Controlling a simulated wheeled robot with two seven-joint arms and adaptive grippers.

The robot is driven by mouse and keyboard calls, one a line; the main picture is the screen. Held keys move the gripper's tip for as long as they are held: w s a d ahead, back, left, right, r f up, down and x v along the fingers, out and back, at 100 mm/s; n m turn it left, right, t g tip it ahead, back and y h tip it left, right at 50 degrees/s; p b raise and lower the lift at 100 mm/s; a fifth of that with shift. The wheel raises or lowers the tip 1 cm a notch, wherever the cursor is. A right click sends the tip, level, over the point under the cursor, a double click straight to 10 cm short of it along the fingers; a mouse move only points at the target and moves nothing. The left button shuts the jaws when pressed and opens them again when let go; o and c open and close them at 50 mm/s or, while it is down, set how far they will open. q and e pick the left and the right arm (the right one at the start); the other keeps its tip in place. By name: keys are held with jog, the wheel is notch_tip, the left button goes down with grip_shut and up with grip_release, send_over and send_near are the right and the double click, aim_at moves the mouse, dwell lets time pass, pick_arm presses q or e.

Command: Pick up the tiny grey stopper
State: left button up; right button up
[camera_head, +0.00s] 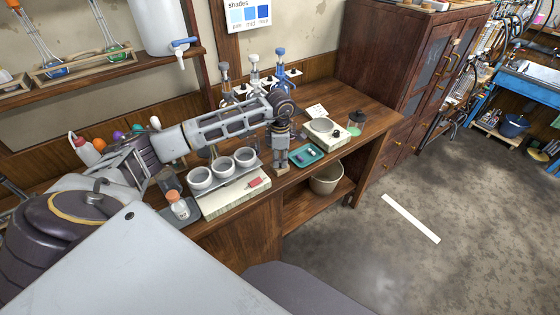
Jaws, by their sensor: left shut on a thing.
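My left gripper (281,167) points down near the front edge of the wooden bench, just left of a small teal tray (318,149). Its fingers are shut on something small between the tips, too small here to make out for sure. The teal tray holds a few tiny pieces, whose shapes and colours are hard to tell. I cannot clearly pick out the tiny grey stopper; the fingers may hide it. My right gripper is not in view.
Left of the gripper, several white cups (222,167) stand on a grey rack near a small capped bottle (179,205). Coloured-top stands (281,65) are behind. A bin (325,179) sits below.

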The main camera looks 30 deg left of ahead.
aim_at(280, 161)
pick_arm(q)
notch_tip(280, 161, up, 10)
jog(key=b, duration=0.1)
jog(key=shift+f, duration=0.15)
dwell(0.8)
